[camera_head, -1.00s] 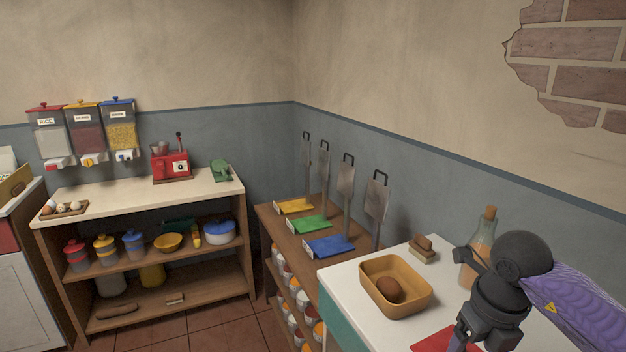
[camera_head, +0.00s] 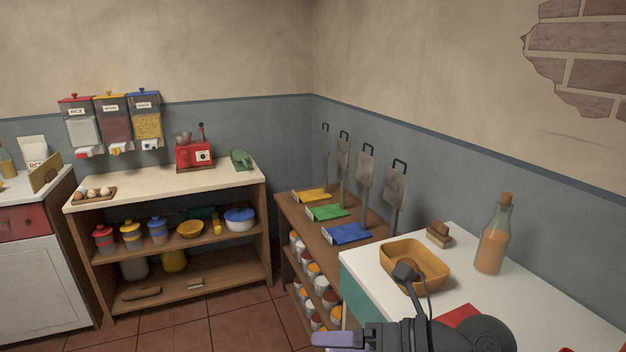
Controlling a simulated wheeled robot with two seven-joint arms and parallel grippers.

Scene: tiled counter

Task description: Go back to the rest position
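My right gripper (camera_head: 338,340) shows at the bottom edge, with its fingers pointing left and its dark wrist to the right. It is seen from the side and cut off by the picture edge, so the finger gap is hidden. I see nothing held in the part that shows. A dark part of the wrist overlaps the yellow tray (camera_head: 388,259) in the picture. My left gripper is not in view.
A white counter (camera_head: 545,320) holds a bottle (camera_head: 492,240), a small brown block (camera_head: 439,236) and a red item (camera_head: 460,314). A brown shelf (camera_head: 290,208) bears colored trays. A wooden shelf unit (camera_head: 172,188) stands at the back left. Tiled floor (camera_head: 180,330) is open there.

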